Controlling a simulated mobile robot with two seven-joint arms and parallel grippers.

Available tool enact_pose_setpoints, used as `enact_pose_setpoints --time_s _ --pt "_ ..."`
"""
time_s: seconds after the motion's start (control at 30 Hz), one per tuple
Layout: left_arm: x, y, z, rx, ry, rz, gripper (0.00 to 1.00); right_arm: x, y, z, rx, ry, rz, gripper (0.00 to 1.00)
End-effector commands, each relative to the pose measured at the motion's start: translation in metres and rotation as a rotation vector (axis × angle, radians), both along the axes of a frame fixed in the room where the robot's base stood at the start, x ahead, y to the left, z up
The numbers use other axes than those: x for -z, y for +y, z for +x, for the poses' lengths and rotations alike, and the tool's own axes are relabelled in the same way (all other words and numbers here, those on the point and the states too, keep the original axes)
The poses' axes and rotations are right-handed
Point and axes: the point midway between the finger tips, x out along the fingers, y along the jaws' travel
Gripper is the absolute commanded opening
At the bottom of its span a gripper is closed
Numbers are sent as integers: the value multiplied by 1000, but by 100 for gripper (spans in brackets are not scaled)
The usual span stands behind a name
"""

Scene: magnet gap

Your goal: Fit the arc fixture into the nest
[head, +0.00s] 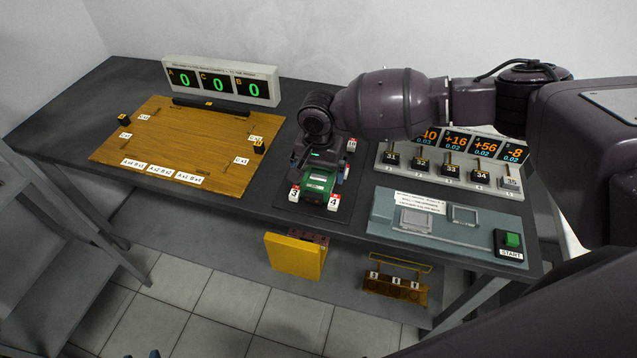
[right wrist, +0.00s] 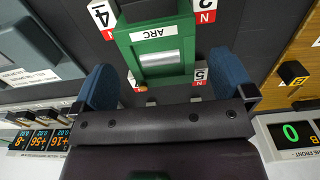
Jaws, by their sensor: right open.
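The arc fixture (head: 319,182) is a green block on a dark pad on the bench. In the right wrist view it is the green block marked ARC (right wrist: 150,36), with a pale window. My right gripper (right wrist: 165,84) is open, its blue fingers apart, above and beside the block; I see nothing between the fingertips. In the head view the right gripper (head: 318,170) partly hides the block. A grey-blue panel (head: 385,211) at the right has two metal frames; I cannot tell which is the nest.
Numbered red-and-white blocks, such as block 4 (head: 333,201), stand around the fixture. A START button (head: 512,240) sits right of the panel. A rack (head: 448,178) with readouts stands behind. A wooden board (head: 215,150) lies left; yellow (head: 294,258) and brown holders are at the front.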

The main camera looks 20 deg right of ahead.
Motion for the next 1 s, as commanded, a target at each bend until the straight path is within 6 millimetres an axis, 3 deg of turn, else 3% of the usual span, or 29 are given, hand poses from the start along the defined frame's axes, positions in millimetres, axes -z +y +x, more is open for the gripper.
enact_pose_setpoints --time_s 0.2,0.47,0.9,1.0 --pt "7 0 -2 0 6 0 43 22 -1 0 1 1 -1 100" --pt "6 0 -2 -1 7 0 43 22 -1 0 1 0 0 100" --pt "8 1 -6 -3 15 0 43 22 -1 0 1 0 0 33" --pt "8 1 -6 -3 15 0 43 22 0 1 1 -2 1 25"
